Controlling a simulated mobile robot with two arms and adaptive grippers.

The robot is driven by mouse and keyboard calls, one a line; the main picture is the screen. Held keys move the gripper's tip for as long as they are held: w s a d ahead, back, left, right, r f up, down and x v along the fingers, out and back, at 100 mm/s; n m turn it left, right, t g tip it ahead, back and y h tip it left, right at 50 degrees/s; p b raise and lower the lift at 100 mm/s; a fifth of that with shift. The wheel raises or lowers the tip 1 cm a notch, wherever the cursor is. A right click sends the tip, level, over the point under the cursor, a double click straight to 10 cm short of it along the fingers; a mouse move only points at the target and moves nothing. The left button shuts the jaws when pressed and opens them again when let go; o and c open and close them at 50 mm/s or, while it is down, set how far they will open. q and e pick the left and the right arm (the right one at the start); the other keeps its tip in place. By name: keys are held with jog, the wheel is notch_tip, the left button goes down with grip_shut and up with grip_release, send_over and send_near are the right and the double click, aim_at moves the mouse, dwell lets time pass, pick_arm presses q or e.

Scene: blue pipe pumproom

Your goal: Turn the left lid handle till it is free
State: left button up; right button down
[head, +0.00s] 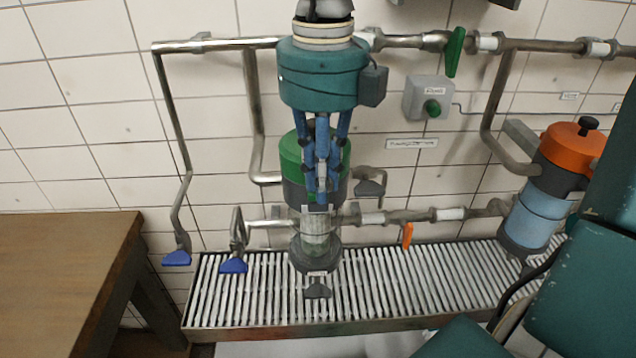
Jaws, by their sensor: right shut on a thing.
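The left canister has a green lid (291,152), a dark grey collar and a clear lower body (315,228). My right gripper (322,192) comes down from the top of the picture. Its blue fingers are closed together in front of the lid and collar. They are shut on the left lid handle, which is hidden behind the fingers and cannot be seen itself. The lid appears to sit on the collar. My left gripper is out of view.
A second canister (538,210) with an orange lid (572,145) and black knob stands at right. Pipes with blue (233,266), green (455,52) and orange (407,236) valve handles surround the left canister. A slatted drain grate (440,285) lies below; a wooden table (55,270) is left.

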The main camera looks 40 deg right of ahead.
jog(key=n, duration=0.4)
jog(key=shift+d+n, duration=0.4)
jog(key=shift+w+d+n, duration=0.1)
jog(key=shift+d+n, duration=0.1)
jog(key=shift+n, duration=0.9)
jog(key=shift+w+d+n, duration=0.1)
jog(key=shift+d+n, duration=0.1)
jog(key=shift+n, duration=0.9)
jog(key=shift+s, duration=0.1)
jog(key=c, duration=2)
grip_release()
notch_tip(320, 180, up, 12)
